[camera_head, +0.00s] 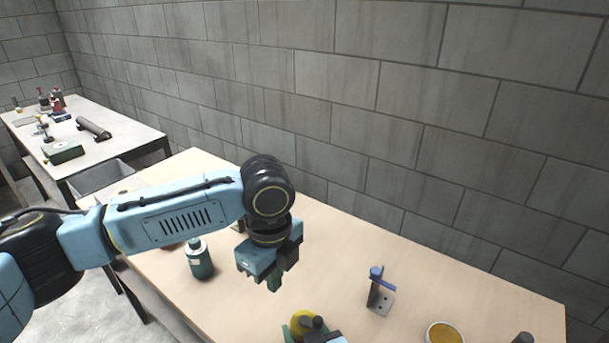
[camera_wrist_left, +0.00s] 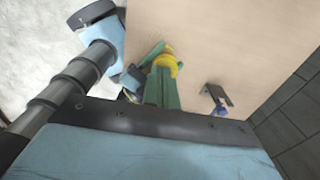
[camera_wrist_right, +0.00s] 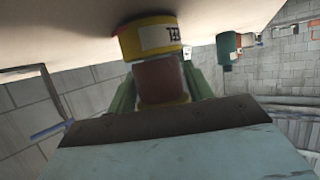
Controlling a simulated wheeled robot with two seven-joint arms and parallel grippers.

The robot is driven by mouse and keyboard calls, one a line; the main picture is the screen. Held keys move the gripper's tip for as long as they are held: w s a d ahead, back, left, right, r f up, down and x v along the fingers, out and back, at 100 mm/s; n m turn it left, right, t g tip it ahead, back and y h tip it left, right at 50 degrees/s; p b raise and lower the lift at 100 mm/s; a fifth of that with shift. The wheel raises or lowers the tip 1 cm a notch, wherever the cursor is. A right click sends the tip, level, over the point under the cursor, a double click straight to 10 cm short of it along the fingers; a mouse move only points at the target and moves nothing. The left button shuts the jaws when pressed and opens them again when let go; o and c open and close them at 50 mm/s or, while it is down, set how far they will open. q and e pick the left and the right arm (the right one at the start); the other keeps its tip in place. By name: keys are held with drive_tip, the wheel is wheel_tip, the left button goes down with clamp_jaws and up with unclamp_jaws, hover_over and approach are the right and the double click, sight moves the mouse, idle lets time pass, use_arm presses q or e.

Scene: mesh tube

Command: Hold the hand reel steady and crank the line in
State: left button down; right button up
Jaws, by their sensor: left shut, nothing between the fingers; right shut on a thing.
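The hand reel (camera_head: 303,319) has a yellow drum and a dark knob on top, at the bottom edge of the head view. The drum (camera_wrist_right: 152,38) shows a pale label with dark letters in the right wrist view. My right gripper (camera_wrist_right: 162,88) is shut with its green fingers on either side of the reel's brownish-red lower part. My left gripper (camera_head: 273,287) is shut and empty, pointing down, above and left of the reel in the head view. Its closed green fingers (camera_wrist_left: 163,90) partly cover the yellow reel (camera_wrist_left: 166,62) in the left wrist view. I cannot make out the line.
A metal bracket (camera_head: 381,299) with a blue clamp stands right of the reel. Beyond it are a bowl of yellow contents (camera_head: 444,334) and a dark cylinder (camera_head: 523,338). A green bottle (camera_head: 199,262) stands left of my left gripper. A block wall runs behind the table.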

use_arm(q)
wheel_tip(320, 180, down, 7)
drive_tip(key=shift+r, duration=0.2)
idle(0.3)
drive_tip(key=shift+s+d, duration=0.1)
drive_tip(key=shift+d, duration=0.5)
idle(1.0)
drive_tip(key=shift+w+d, duration=0.15)
drive_tip(key=shift+w, duration=0.3)
drive_tip(key=shift+w+d, duration=0.2)
drive_tip(key=shift+w, duration=0.15)
drive_tip(key=shift+w+d, duration=0.5)
drive_tip(key=shift+w+d, duration=0.1)
drive_tip(key=shift+d, duration=0.05)
idle(0.5)
